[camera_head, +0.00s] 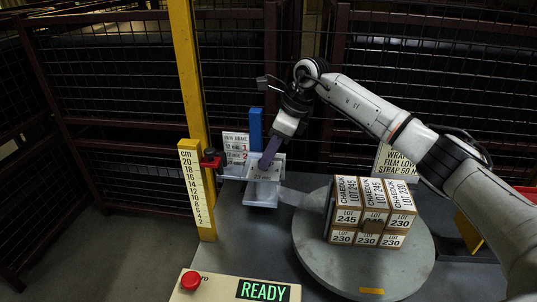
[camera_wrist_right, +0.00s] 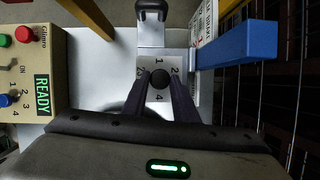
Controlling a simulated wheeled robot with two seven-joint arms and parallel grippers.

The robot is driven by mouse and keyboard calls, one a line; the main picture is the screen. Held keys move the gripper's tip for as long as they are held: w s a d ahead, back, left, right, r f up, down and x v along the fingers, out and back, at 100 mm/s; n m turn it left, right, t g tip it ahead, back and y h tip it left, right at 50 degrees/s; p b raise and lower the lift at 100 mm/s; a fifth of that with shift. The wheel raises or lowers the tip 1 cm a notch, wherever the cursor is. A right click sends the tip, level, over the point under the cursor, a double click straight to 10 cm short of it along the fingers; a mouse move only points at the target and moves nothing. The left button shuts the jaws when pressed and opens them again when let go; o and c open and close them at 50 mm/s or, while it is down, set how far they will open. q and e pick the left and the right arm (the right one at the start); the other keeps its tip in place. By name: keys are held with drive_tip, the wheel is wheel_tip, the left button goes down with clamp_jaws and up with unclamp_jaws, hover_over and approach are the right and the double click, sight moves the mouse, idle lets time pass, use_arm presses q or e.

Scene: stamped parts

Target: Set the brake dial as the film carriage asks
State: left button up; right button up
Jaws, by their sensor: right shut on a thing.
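The film carriage (camera_head: 262,196) is a pale grey bracket beside the yellow mast. Small print on its front seems to read "23 mic", but it is hard to make out. The dial's pointer cannot be made out. A white film brake card (camera_head: 235,146) lists settings behind the carriage. My left gripper is out of view.
A yellow mast (camera_head: 190,75) with a cm scale (camera_head: 197,185) and red clamp (camera_head: 211,159) stands left. Cartons (camera_head: 370,215) sit on the round turntable (camera_head: 400,270). A control panel (camera_head: 215,290) reads READY. A blue block (camera_head: 256,128) rises behind the carriage; mesh fencing closes the back.

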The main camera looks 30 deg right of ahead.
drive_tip(key=o, duration=1.1)
drive_tip(key=shift+c, duration=0.2)
drive_tip(key=v, duration=1)
drive_tip(key=shift+r, duration=0.2)
